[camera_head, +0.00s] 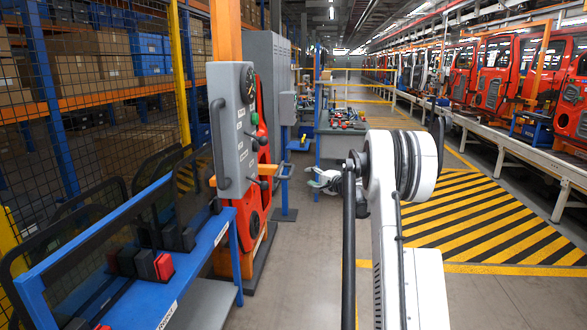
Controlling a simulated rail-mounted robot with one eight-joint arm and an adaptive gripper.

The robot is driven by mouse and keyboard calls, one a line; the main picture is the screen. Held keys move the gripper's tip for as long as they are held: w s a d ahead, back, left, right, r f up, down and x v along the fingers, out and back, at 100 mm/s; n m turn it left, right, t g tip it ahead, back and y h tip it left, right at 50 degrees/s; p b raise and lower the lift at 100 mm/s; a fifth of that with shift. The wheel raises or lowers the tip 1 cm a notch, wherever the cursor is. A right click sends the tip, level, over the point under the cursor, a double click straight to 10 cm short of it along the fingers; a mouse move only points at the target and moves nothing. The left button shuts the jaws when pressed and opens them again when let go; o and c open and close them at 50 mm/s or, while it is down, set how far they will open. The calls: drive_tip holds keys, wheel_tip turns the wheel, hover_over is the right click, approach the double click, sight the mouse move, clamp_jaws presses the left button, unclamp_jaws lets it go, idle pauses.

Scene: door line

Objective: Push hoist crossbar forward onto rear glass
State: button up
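A grey hoist control panel (232,130) hangs left of centre, with a gauge, coloured buttons and a black side handle (216,142). I cannot clearly pick out the hoist crossbar; it may be partly hidden around the panel. Dark-framed glass panes (95,215) stand upright in a blue rack (190,262) at the lower left; I cannot tell which is the rear glass. My white arm rises right of centre. What looks like my gripper (318,181) shows small beyond the arm's left side, partly hidden, right of the panel and apart from it. Its fingers are too small to read.
An orange post (227,35) and red door parts (248,212) stand behind the panel. A parts bench (342,138) stands beyond the gripper. Mesh fencing and shelves line the left. A striped floor area (480,222) and the conveyor (510,150) with red vehicle bodies lie right.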

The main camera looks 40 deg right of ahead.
sight(291, 169)
drive_tip(key=w, duration=0.4)
drive_tip(key=w+f, duration=0.1)
drive_tip(key=w, duration=0.4)
drive_tip(key=w+p, duration=0.1)
drive_tip(key=w, duration=0.3)
drive_tip(key=shift+w+d+f, duration=0.25)
drive_tip(key=shift+w+f, duration=0.05)
drive_tip(key=shift+f, duration=0.1)
clamp_jaws()
